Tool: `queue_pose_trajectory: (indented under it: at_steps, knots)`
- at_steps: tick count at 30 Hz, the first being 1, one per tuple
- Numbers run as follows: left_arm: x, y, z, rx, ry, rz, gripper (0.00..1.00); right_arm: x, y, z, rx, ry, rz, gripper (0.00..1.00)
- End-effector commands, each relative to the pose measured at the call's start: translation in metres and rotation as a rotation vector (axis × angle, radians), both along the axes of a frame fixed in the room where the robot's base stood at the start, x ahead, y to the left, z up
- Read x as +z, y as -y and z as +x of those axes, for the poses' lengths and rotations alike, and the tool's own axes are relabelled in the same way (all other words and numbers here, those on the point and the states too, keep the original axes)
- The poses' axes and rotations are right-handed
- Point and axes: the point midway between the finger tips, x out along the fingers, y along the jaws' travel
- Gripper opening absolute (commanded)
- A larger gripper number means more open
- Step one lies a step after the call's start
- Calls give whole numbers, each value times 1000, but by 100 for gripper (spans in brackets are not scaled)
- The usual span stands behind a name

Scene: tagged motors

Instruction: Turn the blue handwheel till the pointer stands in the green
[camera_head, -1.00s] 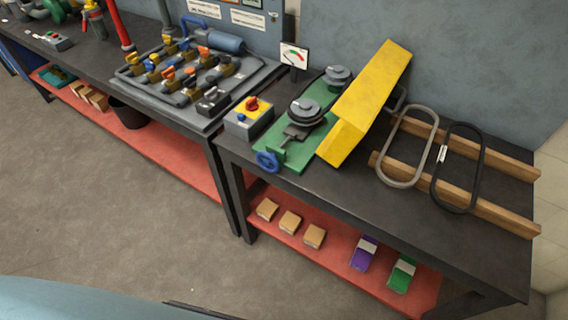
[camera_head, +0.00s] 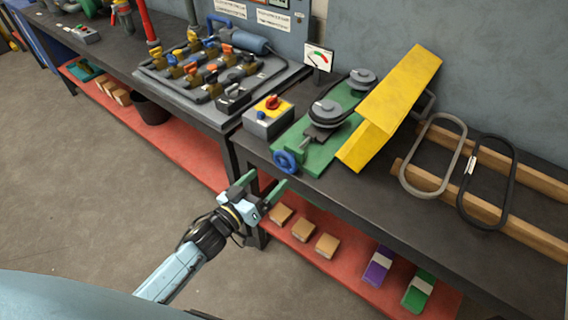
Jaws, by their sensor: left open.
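The blue handwheel (camera_head: 286,161) is at the front end of the green base plate (camera_head: 318,158), close to the table's front edge. The pointer gauge (camera_head: 318,57) is a white panel on a post behind the plate, with red and green marks; its pointer is too small to read surely. Two grey pulleys with a black belt (camera_head: 327,111) sit on the plate. My left gripper (camera_head: 263,186) is open and empty, in front of the table edge, below and left of the handwheel and apart from it. My right gripper is not in view.
A yellow guard (camera_head: 392,108) stands raised right of the pulleys. A grey box with a red knob (camera_head: 269,117) is left of the plate. Two belt loops (camera_head: 433,156) lie over wooden bars at the right. A red lower shelf (camera_head: 340,262) holds several small boxes.

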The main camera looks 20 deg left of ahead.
Motion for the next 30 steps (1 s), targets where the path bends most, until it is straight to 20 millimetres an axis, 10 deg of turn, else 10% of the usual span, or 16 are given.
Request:
queue_pose_trajectory:
  at_steps: [12,25,30]
  knots:
    - [-1,25,70,0,0,0,91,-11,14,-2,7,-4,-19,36]
    - [-1,28,78,0,-2,1,91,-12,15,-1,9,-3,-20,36]
    - [-1,28,78,0,-2,2,69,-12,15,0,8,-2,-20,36]
